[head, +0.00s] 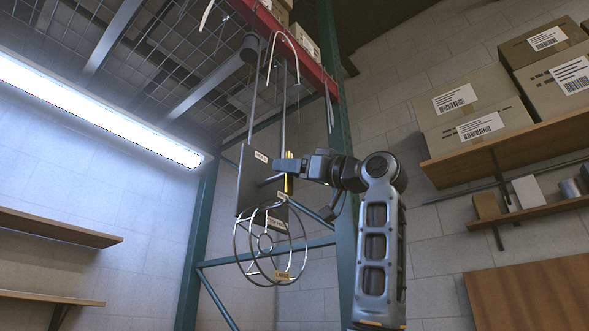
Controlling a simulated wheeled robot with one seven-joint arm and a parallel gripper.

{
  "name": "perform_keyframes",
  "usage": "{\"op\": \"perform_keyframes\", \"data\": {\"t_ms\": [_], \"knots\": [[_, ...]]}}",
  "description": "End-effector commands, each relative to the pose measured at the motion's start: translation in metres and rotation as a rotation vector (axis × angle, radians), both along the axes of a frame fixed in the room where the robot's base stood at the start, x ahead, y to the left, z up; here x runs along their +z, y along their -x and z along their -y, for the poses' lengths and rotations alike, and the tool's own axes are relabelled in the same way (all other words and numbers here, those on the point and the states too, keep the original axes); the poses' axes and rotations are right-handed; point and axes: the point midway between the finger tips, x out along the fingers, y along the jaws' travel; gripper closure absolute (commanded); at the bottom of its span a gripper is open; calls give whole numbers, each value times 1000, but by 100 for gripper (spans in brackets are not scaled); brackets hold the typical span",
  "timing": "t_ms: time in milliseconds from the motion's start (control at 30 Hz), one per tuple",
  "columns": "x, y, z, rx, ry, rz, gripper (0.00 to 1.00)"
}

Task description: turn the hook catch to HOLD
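A dark panel (249,182) hangs on thin rods below the rack, with a small pale label (262,157) near its upper edge. The label's wording is too small to read. A yellow upright piece (289,183), perhaps the handle of the hook catch, stands at the panel's right side. My gripper (296,167) reaches in from the right and is at this yellow piece. I cannot tell whether its fingers touch or close on it. Which way the catch is turned does not show clearly.
A round wire cage (270,245) hangs just below the panel. A green post (344,200) stands close behind my arm, and a green brace (265,254) crosses behind the cage. Boxes (470,112) fill a shelf at right. A lit tube lamp (100,110) is at left.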

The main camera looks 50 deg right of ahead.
Motion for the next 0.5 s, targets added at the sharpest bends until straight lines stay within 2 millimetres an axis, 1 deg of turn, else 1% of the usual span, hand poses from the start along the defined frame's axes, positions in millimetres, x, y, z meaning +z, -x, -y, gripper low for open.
{"op": "perform_keyframes", "data": {"t_ms": [167,267,367,500], "knots": [[1,1,0,-1,0,1,33],[-2,5,1,-1,0,3,33],[-8,17,2,-2,1,4,33],[-17,39,5,-3,1,5,33]]}}
